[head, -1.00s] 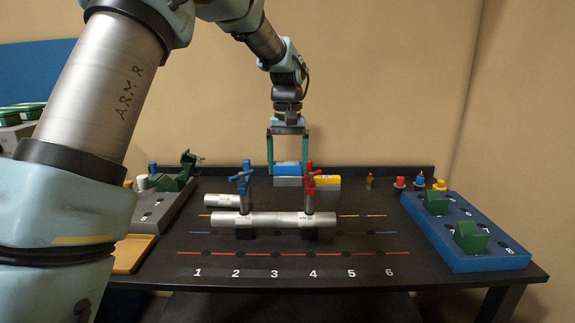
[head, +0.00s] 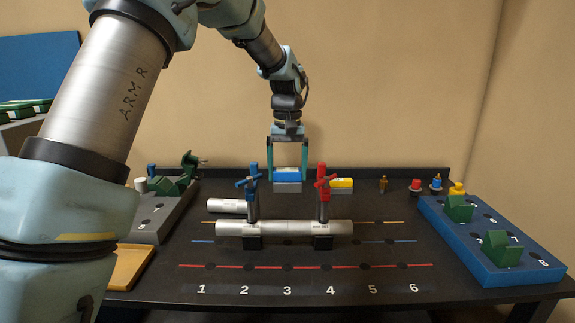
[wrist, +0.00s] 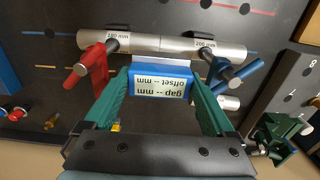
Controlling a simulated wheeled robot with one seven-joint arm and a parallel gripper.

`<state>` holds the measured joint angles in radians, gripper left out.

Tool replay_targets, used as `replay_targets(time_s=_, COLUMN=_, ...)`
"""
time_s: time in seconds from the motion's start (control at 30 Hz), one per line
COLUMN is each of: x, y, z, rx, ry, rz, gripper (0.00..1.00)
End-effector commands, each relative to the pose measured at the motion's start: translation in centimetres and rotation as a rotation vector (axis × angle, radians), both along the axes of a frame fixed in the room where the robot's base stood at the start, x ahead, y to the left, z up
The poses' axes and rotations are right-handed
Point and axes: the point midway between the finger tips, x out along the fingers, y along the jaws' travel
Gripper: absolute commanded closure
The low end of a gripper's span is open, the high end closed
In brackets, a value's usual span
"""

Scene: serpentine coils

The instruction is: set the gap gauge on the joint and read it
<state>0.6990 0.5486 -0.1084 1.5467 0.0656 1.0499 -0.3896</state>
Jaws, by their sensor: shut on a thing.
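My gripper (head: 287,177) is shut on the gap gauge (head: 287,174), a blue block with a silver lower part, behind the joint. In the wrist view, the gauge (wrist: 163,86) sits between my green fingers, its label reading "gap -- mm, offset -- mm". Two silver tubes form one line across the bench, the left tube (head: 232,228) and the right tube (head: 343,227), meeting between a blue-handled clamp (head: 250,183) and a red-handled clamp (head: 323,182). In the wrist view, the gauge's silver end is close to the tube line; I cannot tell whether they touch.
A loose silver tube (head: 226,205) lies behind the left tube. A yellow block (head: 341,183) stands right of the gauge. A blue rack (head: 470,262) with green blocks is at right, a grey rack (head: 150,228) and yellow tray (head: 130,268) at left. The numbered front is clear.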

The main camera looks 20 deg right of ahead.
Motion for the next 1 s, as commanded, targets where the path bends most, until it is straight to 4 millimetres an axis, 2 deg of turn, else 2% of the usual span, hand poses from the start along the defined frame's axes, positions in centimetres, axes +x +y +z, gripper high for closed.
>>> replay_targets(time_s=0.2, x=-0.1, y=0.0, z=-2.9, rx=0.0, ry=0.001, rz=-0.002, gripper=0.75)
replay_targets(time_s=0.47, x=0.0, y=0.0, z=-4.1, rx=-0.001, ry=0.0, rz=-0.001, gripper=0.75)
replay_targets(time_s=0.8, x=0.0, y=0.0, z=-7.1, rx=0.0, ry=0.0, rz=-0.001, gripper=0.75)
replay_targets(time_s=1.0, x=0.0, y=0.0, z=-8.2, rx=0.0, ry=-0.001, rz=0.0, gripper=0.75)
